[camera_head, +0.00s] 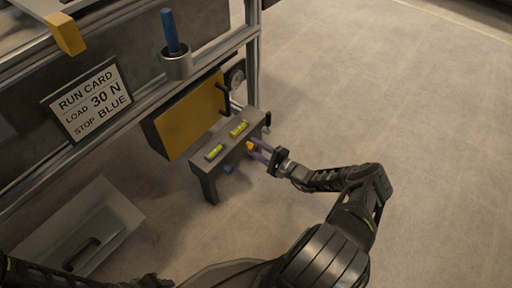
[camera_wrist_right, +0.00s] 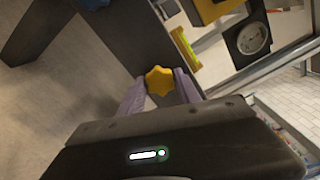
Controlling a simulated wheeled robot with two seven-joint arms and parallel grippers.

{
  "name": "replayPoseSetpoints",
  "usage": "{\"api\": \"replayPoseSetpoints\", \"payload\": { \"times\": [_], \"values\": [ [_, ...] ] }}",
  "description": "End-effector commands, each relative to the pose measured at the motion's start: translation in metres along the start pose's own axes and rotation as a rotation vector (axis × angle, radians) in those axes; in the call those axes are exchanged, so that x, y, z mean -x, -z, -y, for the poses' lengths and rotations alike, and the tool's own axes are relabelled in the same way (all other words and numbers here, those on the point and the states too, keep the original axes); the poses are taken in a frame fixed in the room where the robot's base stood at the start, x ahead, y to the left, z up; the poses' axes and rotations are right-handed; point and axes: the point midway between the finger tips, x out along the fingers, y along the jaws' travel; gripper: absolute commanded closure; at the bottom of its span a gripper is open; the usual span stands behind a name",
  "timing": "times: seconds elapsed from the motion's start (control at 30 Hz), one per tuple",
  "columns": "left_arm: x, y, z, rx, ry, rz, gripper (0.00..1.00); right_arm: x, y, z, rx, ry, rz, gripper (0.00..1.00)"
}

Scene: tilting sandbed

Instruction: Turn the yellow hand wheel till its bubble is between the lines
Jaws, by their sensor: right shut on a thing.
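The yellow hand wheel (camera_head: 250,146) is on the front of a small grey bench. It shows as a lobed star knob (camera_wrist_right: 159,81) in the right wrist view. My right gripper (camera_head: 257,149) is shut on it, with a pale purple finger on each side (camera_wrist_right: 160,92). Two yellow-green bubble levels lie on the bench top: one nearer the wheel (camera_head: 239,129) and one to the left (camera_head: 214,152). One level also shows in the wrist view (camera_wrist_right: 185,48). The bubbles and lines are too small to read. My left gripper is not in view.
A blue knob (camera_head: 229,169) sits left of the wheel. A yellow panel (camera_head: 194,115) and a round gauge (camera_head: 236,77) stand behind the bench. A run card (camera_head: 88,100) hangs on the frame, beside a cup with a blue handle (camera_head: 176,66). The floor at right is clear.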

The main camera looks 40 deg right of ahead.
Motion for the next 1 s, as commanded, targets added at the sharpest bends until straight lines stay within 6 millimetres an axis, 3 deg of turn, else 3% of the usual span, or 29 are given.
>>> {"api": "replayPoseSetpoints", "payload": {
  "times": [0.3,0.7,0.73,1.0],
  "values": [
    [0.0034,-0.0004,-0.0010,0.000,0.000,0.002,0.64,-0.0001,-0.0011,-0.0011,0.101,-0.001,0.002,1.00],
    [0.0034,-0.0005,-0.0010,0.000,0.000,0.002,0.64,0.0000,-0.0011,-0.0014,0.109,-0.001,0.002,1.00],
    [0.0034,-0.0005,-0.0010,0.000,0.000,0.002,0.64,0.0000,-0.0011,-0.0014,0.109,-0.001,0.002,0.59],
    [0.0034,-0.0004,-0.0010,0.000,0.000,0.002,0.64,0.0000,-0.0005,-0.0007,0.109,-0.001,0.001,0.39]
  ]
}}
